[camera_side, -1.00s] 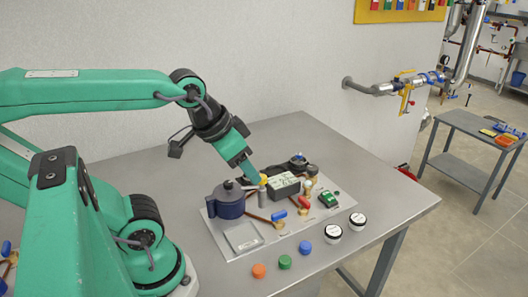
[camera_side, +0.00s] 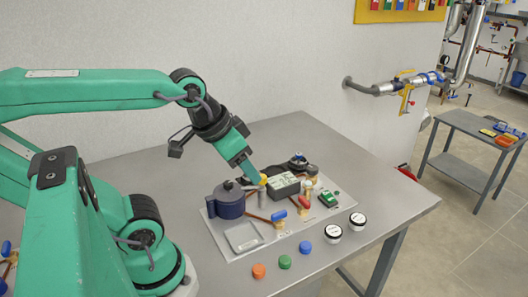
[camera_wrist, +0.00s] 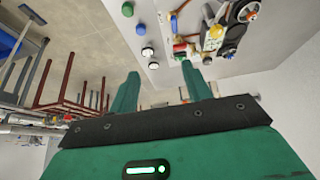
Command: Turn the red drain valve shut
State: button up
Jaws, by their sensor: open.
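The red drain valve's handle (camera_side: 304,202) stands on the grey base plate, right of a blue valve handle (camera_side: 279,215). In the wrist view the red handle (camera_wrist: 180,47) shows beyond the right finger, below the blue handle (camera_wrist: 174,23). My gripper (camera_side: 260,182) is over the rig beside the dark blue pot, left of and behind the red handle. A yellow part is close by its tip; I cannot tell if they touch. In the wrist view my gripper's fingers (camera_wrist: 160,70) are apart with nothing between them.
The dark blue pot (camera_side: 229,200) and a black box (camera_side: 283,185) flank my gripper. A green block (camera_side: 328,199) lies right of the red handle. Orange (camera_side: 259,270), green (camera_side: 285,262) and blue (camera_side: 305,247) caps and two white-topped jars (camera_side: 333,232) line the front. The table's right side is clear.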

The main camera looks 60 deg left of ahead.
jog(key=shift+c, duration=1.2)
jog(key=n+g, duration=0.5)
jog(key=n, duration=1.3)
send_over(304, 199)
jog(key=f, duration=1.2)
jog(key=shift+s+d, duration=0.2)
jog(key=shift+w+a+f+g, duration=0.1)
jog(key=shift+w+f+g, duration=0.1)
jog(key=shift+f+g, duration=0.15)
jog(key=shift+f, duration=0.15)
jog(key=shift+f, duration=3.8)
jog(key=shift+c, duration=0.5)
